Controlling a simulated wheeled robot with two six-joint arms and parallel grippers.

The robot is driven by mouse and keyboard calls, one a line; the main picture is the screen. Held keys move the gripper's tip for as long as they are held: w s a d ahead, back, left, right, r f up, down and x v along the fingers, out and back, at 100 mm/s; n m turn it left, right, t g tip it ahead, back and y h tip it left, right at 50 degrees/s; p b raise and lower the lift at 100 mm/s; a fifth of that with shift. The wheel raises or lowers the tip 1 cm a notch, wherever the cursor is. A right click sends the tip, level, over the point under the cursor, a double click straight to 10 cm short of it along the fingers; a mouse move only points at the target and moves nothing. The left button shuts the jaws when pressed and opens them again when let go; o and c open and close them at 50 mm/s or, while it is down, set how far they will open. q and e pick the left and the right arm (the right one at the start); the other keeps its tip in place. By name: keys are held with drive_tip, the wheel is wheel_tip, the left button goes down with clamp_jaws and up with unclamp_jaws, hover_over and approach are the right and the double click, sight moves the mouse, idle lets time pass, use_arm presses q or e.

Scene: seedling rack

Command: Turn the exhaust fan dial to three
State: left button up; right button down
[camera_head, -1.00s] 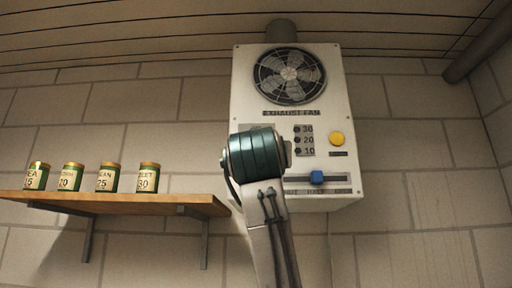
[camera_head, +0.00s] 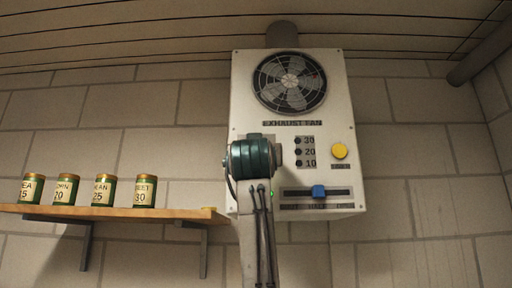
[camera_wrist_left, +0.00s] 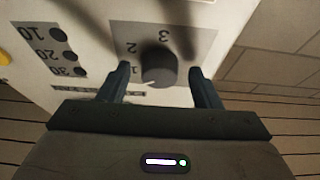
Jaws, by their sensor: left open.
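The exhaust fan box (camera_head: 245,90) hangs on the wall, with a round fan grille at its top. In the left wrist view its dial (camera_wrist_left: 160,68) is a dark round knob on a grey plate, seen upside down, with 1, 2 and 3 around it. The knob's white mark points to the lower left of that view, near the 1 side. My left gripper (camera_wrist_left: 159,72) is open, its two fingers on either side of the knob; I cannot tell whether they touch it. In the head view my left wrist hides the dial. My right gripper is not in view.
The box also carries a yellow button (camera_head: 340,151), a blue slider (camera_head: 318,191) and small knobs marked 30, 20 and 10 (camera_head: 298,152). A wooden shelf (camera_head: 110,211) with several labelled tins (camera_head: 145,190) is at the left. A pipe (camera_head: 478,62) is at the upper right.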

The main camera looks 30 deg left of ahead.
use_arm(q)
drive_tip(key=shift+c, duration=0.2)
drive_tip(key=c, duration=0.9)
drive_tip(key=shift+c, duration=0.2)
